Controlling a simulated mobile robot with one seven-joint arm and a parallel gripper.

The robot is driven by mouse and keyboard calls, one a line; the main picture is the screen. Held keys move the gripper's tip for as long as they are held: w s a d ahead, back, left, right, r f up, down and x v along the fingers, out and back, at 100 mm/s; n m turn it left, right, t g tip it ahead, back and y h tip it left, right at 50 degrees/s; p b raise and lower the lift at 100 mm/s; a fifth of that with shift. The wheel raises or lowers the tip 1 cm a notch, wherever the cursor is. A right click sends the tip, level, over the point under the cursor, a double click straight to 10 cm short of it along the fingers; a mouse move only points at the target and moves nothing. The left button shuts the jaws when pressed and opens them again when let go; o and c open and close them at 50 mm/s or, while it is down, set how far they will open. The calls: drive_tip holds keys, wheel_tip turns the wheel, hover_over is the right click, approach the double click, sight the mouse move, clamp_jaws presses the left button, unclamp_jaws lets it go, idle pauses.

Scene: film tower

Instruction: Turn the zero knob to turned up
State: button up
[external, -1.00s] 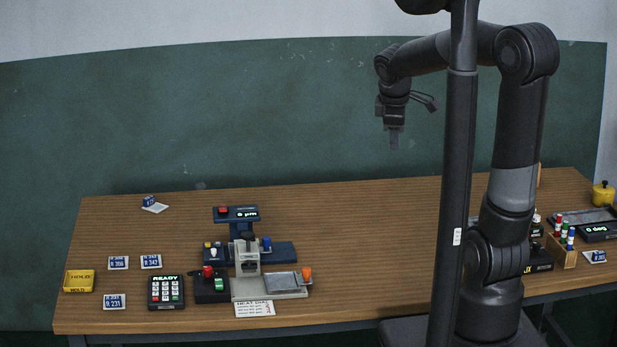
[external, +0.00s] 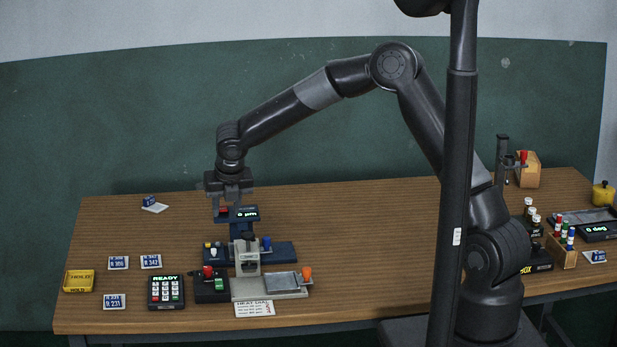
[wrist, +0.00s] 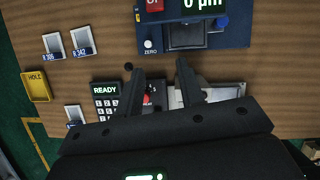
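The zero knob (wrist: 149,44) is a small white knob above a "ZERO" label on the left of the dark blue gauge (wrist: 243,30) in the wrist view. In the external view a white knob (external: 213,252) stands at the left of the gauge's blue base; it looks like the same one. The display (external: 238,213) reads 0 µm. My gripper (wrist: 159,66) is open and empty, pointing down, its fingers apart. In the external view my gripper (external: 232,206) hangs by the display, above and behind the knob. It does not touch the knob. Which way the knob is turned is too small to tell.
A keypad (external: 166,291) reading READY, a black box (external: 211,287) with a red knob and a grey plate (external: 270,288) stand in front of the gauge. Blue-labelled cards and a yellow HOLD tray (external: 79,281) lie left. The table's middle is clear.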

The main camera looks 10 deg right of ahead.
sight(214, 249)
drive_tip(key=shift+n, duration=0.6)
drive_tip(key=w+a+f, duration=0.1)
drive_tip(key=f, duration=0.3)
drive_tip(key=w+a+f, duration=0.1)
drive_tip(key=f, duration=0.2)
drive_tip(key=w+a+f, duration=0.1)
drive_tip(key=f, duration=0.3)
drive_tip(key=shift+w+a+f, duration=0.15)
drive_tip(key=shift+a+f, duration=0.1)
drive_tip(key=shift+f, duration=0.05)
clamp_jaws()
